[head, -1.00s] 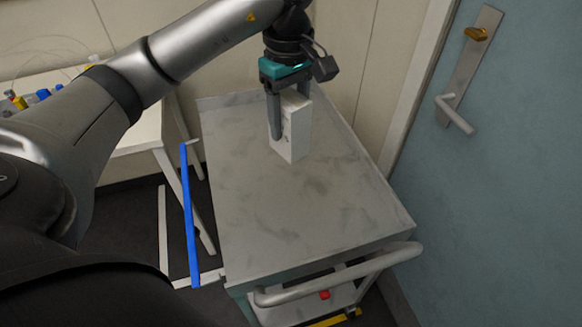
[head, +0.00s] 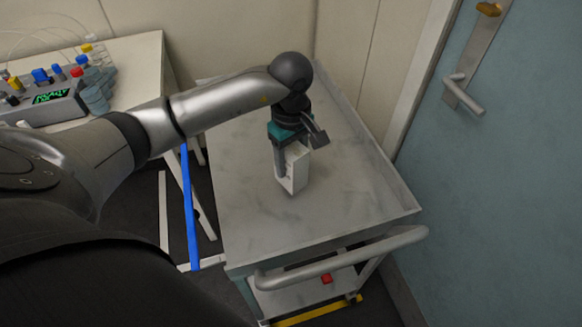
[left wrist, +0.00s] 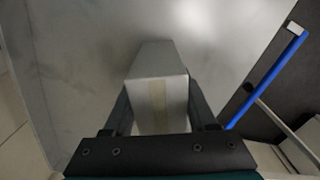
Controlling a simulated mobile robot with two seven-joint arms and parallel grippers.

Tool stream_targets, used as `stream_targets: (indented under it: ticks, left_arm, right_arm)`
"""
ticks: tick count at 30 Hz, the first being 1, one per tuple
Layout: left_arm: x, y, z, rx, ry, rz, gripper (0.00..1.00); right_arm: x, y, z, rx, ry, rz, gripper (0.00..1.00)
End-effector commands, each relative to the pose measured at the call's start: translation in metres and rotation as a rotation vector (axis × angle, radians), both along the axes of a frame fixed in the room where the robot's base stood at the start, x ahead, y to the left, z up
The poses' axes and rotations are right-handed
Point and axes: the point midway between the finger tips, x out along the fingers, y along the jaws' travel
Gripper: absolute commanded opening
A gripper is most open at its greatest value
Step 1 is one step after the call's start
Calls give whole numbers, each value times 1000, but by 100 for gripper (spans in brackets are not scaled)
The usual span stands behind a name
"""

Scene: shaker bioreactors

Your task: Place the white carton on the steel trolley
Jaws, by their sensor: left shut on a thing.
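The white carton (head: 294,171) is upright over the top of the steel trolley (head: 340,205), near its middle. My left gripper (head: 291,160) points down and is shut on the carton, with one finger on each side. In the left wrist view the carton (left wrist: 158,98) sits between the two fingers (left wrist: 160,112), with a tan tape strip on its near face. The grey trolley top (left wrist: 90,50) fills the space beyond it. I cannot tell whether the carton's bottom touches the trolley top. My right gripper is not in view.
The trolley top is otherwise bare, with a raised rim and a push handle (head: 345,258) at the front. A white table (head: 140,68) with a device (head: 45,100) and several bottles stands at the left. A blue door (head: 500,170) is at the right.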

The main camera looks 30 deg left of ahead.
Motion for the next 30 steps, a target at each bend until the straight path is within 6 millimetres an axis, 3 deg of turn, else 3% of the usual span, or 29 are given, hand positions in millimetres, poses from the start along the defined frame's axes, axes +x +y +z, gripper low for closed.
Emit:
stream_targets:
  ticks: [4, 15, 16, 23, 30]
  left_arm:
    - [-1, 0, -24, -1, 3, 1, 0]
    - [0, 0, -28, 0, 1, 0, 0]
    - [0, 0, -28, 1, 2, 0, 59]
    - [0, 0, -27, 1, 2, 0, 85]
    - [0, 0, -27, 0, 1, 0, 87]
  right_arm:
    - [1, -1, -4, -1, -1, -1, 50]
    - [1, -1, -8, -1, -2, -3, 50]
    - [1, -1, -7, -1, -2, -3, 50]
    - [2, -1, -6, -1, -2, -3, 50]
    - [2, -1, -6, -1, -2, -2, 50]
